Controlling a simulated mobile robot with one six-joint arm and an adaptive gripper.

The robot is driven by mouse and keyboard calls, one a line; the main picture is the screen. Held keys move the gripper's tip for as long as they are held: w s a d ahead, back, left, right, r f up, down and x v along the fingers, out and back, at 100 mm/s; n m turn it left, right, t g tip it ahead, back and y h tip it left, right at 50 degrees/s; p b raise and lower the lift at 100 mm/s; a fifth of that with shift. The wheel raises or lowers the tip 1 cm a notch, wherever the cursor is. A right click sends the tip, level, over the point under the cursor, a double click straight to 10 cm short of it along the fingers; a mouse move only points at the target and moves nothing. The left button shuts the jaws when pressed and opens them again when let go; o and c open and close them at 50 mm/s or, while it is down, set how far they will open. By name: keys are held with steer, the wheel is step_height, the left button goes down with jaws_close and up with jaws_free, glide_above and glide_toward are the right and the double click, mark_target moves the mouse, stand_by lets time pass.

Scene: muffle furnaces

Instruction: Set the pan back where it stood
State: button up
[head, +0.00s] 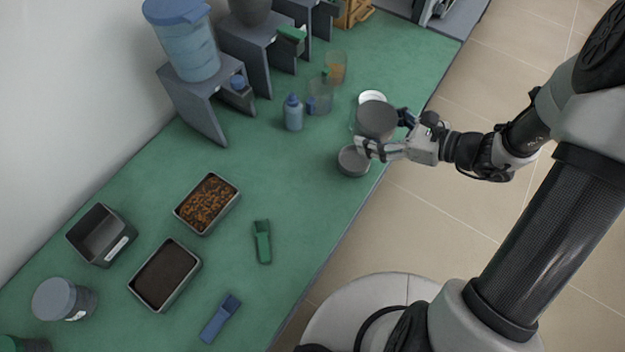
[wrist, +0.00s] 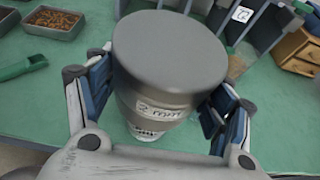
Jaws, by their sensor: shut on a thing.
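My gripper (head: 388,134) is at the right side of the green bench, with its two fingers on either side of a grey round stack (head: 376,118). In the wrist view this stack (wrist: 168,50) has a flat grey top, a "2 mm" label and a second, hard-to-read label lower down. The gripper is shut on it, and it looks upright. I cannot tell whether its base touches anything. A low round grey pan (head: 353,161) stands on the bench near the front edge, just beside the lower finger. I cannot make out this pan in the wrist view.
A white round item (head: 372,97) is just behind the stack. A blue bottle (head: 293,113) and clear beakers (head: 320,97) stand to its left. A filled tray (head: 207,203), a green scoop (head: 262,241) and a blue scoop (head: 221,317) lie further left. Bench between is clear.

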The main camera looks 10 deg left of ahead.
mark_target(310, 186)
steer(key=s+a+r+n+g+y+p, duration=0.1)
steer(key=s+a+r+n+g, duration=0.15)
steer(key=a, duration=0.45)
steer(key=s+a+r+n+g+p, duration=0.1)
steer(key=s+a+n+g+p, duration=0.2)
steer(key=a, duration=0.4)
steer(key=shift+m, duration=0.45)
steer(key=f+b, duration=0.2)
steer(key=f, duration=0.4)
steer(key=s+f+b, duration=0.1)
steer(key=f+b, duration=0.2)
steer(key=f, duration=0.4)
steer(key=f+b, duration=0.3)
steer(key=f, duration=0.3)
steer(key=shift+s+f, duration=0.15)
steer(key=shift+f, duration=0.1)
steer(key=shift+f, duration=0.2)
steer(key=o, duration=1.5)
